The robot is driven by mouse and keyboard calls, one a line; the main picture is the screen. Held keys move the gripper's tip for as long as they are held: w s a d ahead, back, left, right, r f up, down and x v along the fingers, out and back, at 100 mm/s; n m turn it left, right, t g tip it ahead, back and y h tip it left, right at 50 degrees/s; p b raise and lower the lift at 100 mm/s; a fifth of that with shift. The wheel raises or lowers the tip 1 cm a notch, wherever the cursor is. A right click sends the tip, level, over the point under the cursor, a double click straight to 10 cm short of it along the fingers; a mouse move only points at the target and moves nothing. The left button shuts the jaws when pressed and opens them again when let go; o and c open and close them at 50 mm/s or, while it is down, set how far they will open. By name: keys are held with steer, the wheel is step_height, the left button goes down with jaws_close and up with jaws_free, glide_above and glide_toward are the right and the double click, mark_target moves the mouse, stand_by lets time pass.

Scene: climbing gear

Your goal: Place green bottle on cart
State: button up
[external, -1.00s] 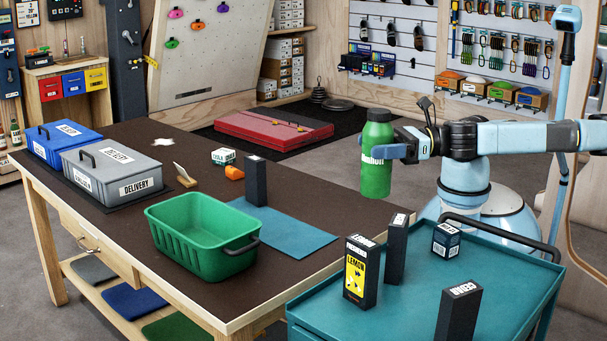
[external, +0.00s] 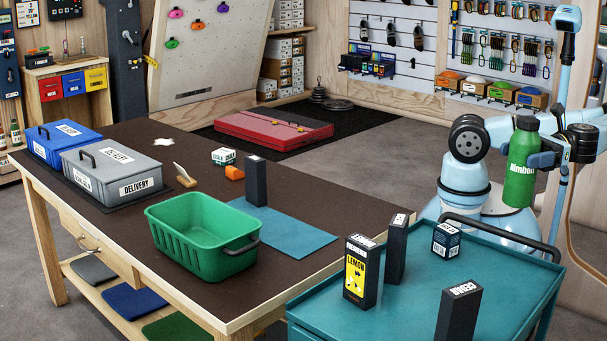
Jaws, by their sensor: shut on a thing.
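The green bottle (external: 521,172) with a dark green cap is upright in the air, behind the cart's far right side in the external view. My gripper (external: 540,160) is shut on it around its upper body, from the right. The teal cart (external: 415,301) stands at the front right, its top lower in the picture than the bottle. The bottle appears apart from the cart. Part of the gripper is hidden behind the bottle.
On the cart stand a yellow-labelled lemon box (external: 361,272), a dark tall box (external: 396,249), a small dark box (external: 446,239) and another dark box (external: 459,312). A black handle (external: 500,233) rises at its far edge. The cart's right side is clear.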

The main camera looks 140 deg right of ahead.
steer(key=s+a, duration=0.3)
step_height(320, 180, down, 20)
steer(key=shift+y, duration=0.3)
stand_by(0.5)
steer(key=o, duration=1.2)
steer(key=shift+o, duration=0.2)
steer(key=v, duration=0.6)
step_height(320, 180, up, 7)
steer(key=shift+w+d, duration=0.2)
steer(key=shift+w, duration=0.2)
